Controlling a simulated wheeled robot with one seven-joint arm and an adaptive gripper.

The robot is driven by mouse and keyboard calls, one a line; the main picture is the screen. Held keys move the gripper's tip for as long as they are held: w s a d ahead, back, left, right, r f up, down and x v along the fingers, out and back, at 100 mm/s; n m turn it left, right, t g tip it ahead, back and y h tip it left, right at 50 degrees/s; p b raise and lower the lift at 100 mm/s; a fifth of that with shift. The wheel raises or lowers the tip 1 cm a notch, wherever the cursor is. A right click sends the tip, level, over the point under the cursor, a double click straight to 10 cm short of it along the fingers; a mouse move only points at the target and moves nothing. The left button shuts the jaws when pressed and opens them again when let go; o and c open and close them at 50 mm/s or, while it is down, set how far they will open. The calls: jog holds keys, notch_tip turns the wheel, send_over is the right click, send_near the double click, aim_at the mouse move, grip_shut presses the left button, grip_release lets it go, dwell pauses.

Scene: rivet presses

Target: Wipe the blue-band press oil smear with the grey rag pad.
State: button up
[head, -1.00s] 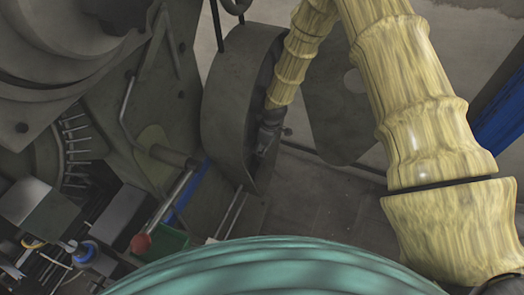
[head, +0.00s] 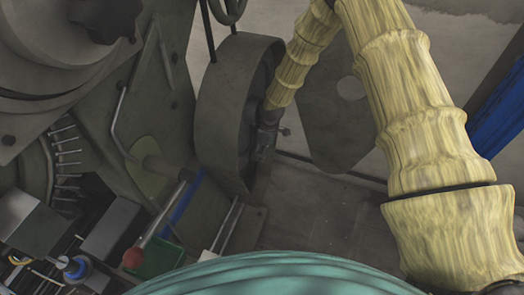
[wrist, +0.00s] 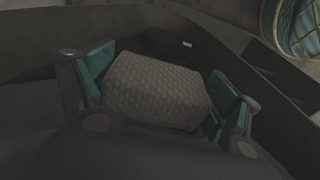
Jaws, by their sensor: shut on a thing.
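In the wrist view, the grey rag pad (wrist: 152,92), a pale textured block, sits between the two teal-lined fingers of my gripper (wrist: 160,88), which is shut on it. In the head view, my gripper (head: 264,145) is a small dark shape at the end of my yellow-sleeved arm, beside the open side of a large grey wheel-like drum (head: 222,115). The pad cannot be made out there. A blue strip (head: 183,208) runs along the lower part of the grey press; I cannot tell whether it is the blue band. I cannot make out the oil smear.
A red-knobbed lever (head: 133,257) and a green tray (head: 160,259) are at the lower left. Grey machine parts fill the left side. A flat grey plate (head: 335,125) stands behind my arm. Open floor (head: 310,215) shows right of the drum.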

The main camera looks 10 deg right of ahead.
aim_at(259, 153)
jog(key=shift+a, duration=0.15)
jog(key=s+a+p, duration=0.1)
jog(key=s+a, duration=0.3)
jog(key=s, duration=0.2)
jog(key=shift+s, duration=0.2)
dwell(0.6)
jog(key=shift+w+d+r, duration=0.1)
jog(key=shift+w+d, duration=0.25)
jog(key=shift+w, duration=0.35)
jog(key=shift+w+d+r, duration=0.1)
jog(key=shift+w+d, duration=0.25)
jog(key=shift+w, duration=0.35)
jog(key=shift+w+d, duration=0.35)
jog(key=shift+w, duration=0.35)
jog(key=shift+w+d+b, duration=0.2)
jog(key=shift+w+d, duration=0.25)
jog(key=shift+w, duration=0.2)
jog(key=shift+w+d+b, duration=0.2)
jog(key=shift+w+d, duration=0.25)
jog(key=shift+w, duration=0.2)
jog(key=shift+d, duration=0.1)
